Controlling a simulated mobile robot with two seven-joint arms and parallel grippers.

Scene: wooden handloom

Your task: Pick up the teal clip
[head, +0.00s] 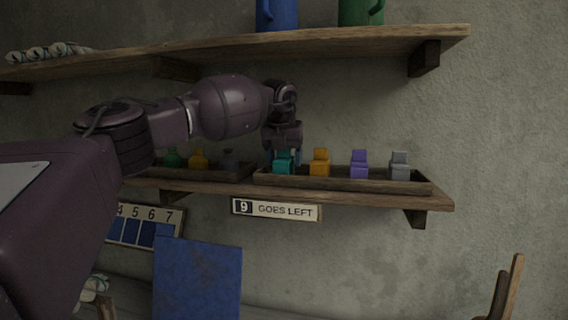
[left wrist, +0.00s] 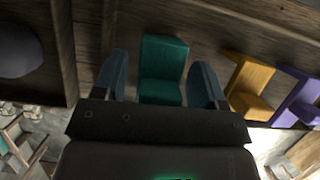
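The teal clip (head: 284,163) stands at the left end of a wooden tray (head: 345,184) on the lower shelf in the head view. In the left wrist view the teal clip (left wrist: 162,70) sits between the two fingers of my left gripper (left wrist: 163,85). The fingers are apart, with a visible gap on each side of the clip. In the head view my left gripper (head: 284,152) points down at the clip and partly hides it. My right gripper is not in view.
Orange (head: 320,162), purple (head: 359,164) and grey (head: 400,165) clips stand right of the teal one. A second tray on the left holds green (head: 172,158), yellow (head: 198,159) and dark pieces. An upper shelf (head: 330,40) carries blue (head: 278,14) and green (head: 360,12) mugs.

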